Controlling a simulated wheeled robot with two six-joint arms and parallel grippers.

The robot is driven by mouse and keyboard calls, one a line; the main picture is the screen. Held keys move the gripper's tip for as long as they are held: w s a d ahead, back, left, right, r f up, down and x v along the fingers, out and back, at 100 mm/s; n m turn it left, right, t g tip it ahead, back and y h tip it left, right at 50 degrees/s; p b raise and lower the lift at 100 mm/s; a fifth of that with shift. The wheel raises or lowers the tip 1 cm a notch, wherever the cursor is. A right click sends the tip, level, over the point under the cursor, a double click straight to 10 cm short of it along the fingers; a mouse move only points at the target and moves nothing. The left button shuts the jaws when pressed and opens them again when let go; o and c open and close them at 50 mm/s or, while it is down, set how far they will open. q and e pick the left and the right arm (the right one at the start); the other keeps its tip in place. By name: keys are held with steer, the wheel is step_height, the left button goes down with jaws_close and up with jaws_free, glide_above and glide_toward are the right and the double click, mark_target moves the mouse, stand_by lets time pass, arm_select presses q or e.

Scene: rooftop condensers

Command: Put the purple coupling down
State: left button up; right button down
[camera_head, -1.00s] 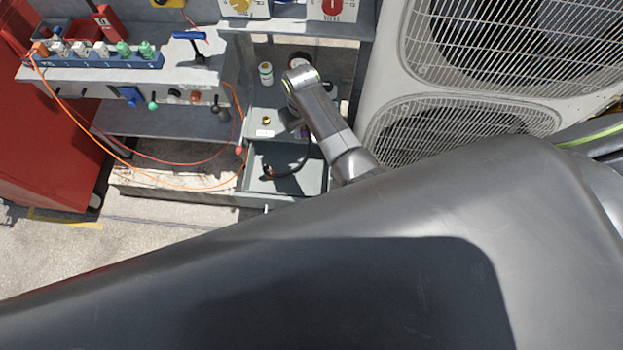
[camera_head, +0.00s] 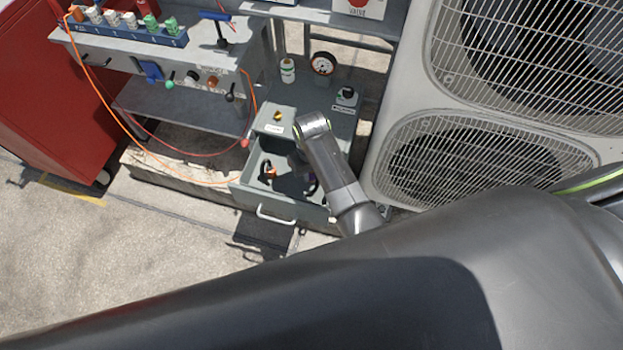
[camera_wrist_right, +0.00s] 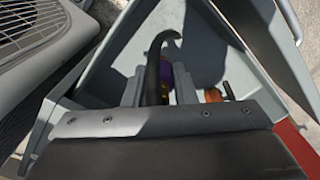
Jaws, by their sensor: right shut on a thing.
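The purple coupling (camera_wrist_right: 168,76) shows between the fingers of my right gripper (camera_wrist_right: 159,90) in the right wrist view, with a black hose (camera_wrist_right: 153,65) running beside it. My right gripper is shut on the coupling, inside the open grey drawer (camera_wrist_right: 207,45). In the head view, a bit of the purple coupling (camera_head: 312,186) shows low in the drawer (camera_head: 245,190), beside my right wrist. The fingers are mostly hidden there by the arm. I cannot tell whether the coupling touches the drawer floor. My left gripper is not in view.
An orange coupling (camera_head: 270,172) lies in the drawer's left part; it also shows in the right wrist view (camera_wrist_right: 214,94). The drawer handle (camera_head: 276,216) faces front. A condenser unit (camera_head: 395,150) stands close on the right. A gauge (camera_head: 323,63) and a bottle (camera_head: 288,70) stand behind the drawer.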

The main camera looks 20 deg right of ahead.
mark_target(312, 186)
step_height(312, 186, down, 4)
steer(key=shift+r+b, duration=0.1)
steer(key=shift+b, duration=0.25)
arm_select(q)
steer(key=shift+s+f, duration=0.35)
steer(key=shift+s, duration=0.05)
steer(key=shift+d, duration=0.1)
arm_select(e)
steer(key=shift+f, duration=0.5)
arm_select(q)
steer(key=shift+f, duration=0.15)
arm_select(e)
steer(key=c, duration=1.2)
jaws_free()
arm_select(q)
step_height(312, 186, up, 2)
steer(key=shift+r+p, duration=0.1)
steer(key=shift+p, duration=0.9)
arm_select(e)
step_height(312, 186, up, 13)
steer(key=shift+r, duration=0.1)
